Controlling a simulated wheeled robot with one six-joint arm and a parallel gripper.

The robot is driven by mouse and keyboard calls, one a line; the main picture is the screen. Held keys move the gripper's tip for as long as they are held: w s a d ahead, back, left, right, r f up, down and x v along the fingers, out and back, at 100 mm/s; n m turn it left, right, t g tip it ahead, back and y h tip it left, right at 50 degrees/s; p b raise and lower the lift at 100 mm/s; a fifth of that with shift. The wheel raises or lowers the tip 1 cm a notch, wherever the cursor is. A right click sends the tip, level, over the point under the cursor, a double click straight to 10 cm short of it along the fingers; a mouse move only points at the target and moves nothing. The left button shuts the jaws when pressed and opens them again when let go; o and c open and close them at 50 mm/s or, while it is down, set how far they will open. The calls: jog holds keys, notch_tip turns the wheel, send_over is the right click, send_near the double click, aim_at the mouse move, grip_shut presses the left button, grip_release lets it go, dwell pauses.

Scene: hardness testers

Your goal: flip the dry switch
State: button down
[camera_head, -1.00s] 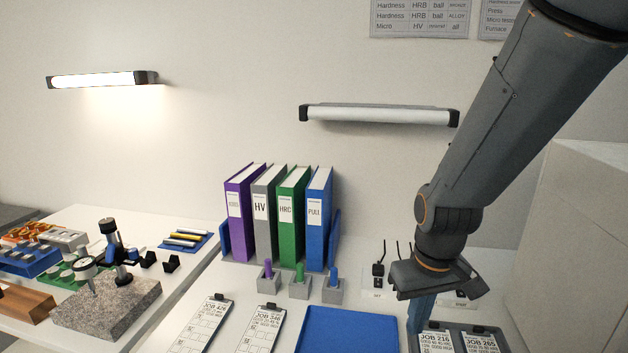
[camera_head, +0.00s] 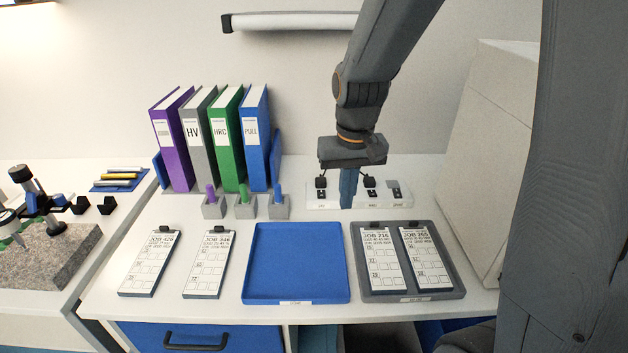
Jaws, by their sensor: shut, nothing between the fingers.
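A low white switch strip (camera_head: 357,203) lies at the back of the bench, near the wall. It carries small dark switches, one at the left (camera_head: 321,193), one right of the middle (camera_head: 371,192) and one at the right (camera_head: 396,192), each with a small label below. The labels are too small to read, so I cannot tell which is the dry switch. My gripper (camera_head: 347,204) points down with its blue fingers shut and empty. It is in front of the strip, between the left and right-of-middle switches, and hides part of the strip. I cannot tell whether it touches.
A blue tray (camera_head: 296,297) and a grey tray (camera_head: 455,291) with two job cards lie in front. Upright binders (camera_head: 237,140) and stamps in grey blocks (camera_head: 243,208) stand to the left. A large pale cabinet (camera_head: 475,160) bounds the right side.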

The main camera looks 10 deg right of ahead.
jog(key=r+m+g+b, duration=0.1)
jog(key=m+b, duration=0.1)
jog(key=b, duration=0.1)
send_over(320, 196)
jog(key=shift+w+r, duration=0.15)
jog(key=shift+r, duration=0.05)
jog(key=shift+f, duration=0.1)
notch_tip(320, 196, down, 14)
jog(key=p, duration=0.4)
